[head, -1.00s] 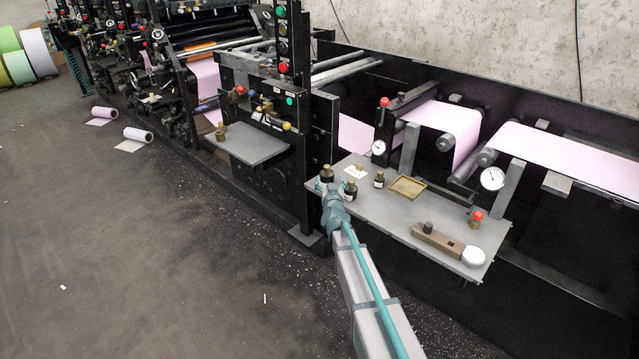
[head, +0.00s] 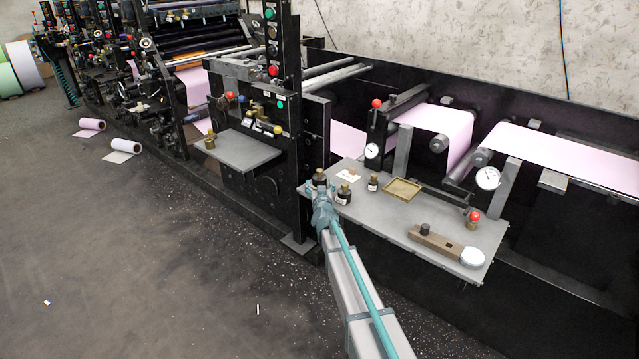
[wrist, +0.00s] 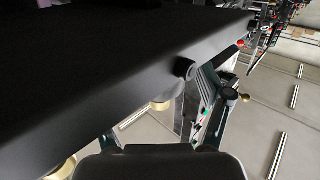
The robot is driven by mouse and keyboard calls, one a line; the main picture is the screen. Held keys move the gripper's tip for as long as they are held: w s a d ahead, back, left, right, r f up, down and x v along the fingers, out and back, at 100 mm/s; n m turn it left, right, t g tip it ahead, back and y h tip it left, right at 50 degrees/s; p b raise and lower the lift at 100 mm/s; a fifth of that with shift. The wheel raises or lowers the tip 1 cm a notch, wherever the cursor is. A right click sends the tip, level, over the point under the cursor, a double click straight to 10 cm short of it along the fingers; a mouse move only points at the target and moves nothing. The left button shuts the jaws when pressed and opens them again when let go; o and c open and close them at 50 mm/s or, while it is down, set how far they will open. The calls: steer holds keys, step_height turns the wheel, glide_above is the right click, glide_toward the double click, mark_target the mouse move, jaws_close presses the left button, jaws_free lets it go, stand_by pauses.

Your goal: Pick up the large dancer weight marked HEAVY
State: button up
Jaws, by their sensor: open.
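Several dark weights with brass tops stand upright at the left end of the grey shelf (head: 400,215) in the head view. One is at the back left (head: 319,181), one nearer the front (head: 343,195), and a smaller one to the right (head: 373,184). Their labels are too small to read, so I cannot tell which is marked HEAVY. My gripper (head: 321,190) is open at the shelf's front left edge, close to the two left weights; contact cannot be told. In the wrist view, brass-coloured parts (wrist: 160,104) show below a large dark surface (wrist: 90,70).
A black machine post (head: 290,120) rises left of the shelf. The floor in front is open.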

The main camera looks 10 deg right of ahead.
mark_target(319, 178)
steer(key=w, duration=0.5)
steer(key=shift+d, duration=0.25)
steer(key=shift+s, duration=0.1)
steer(key=shift+c, duration=0.4)
jaws_close()
steer(key=shift+r, duration=0.1)
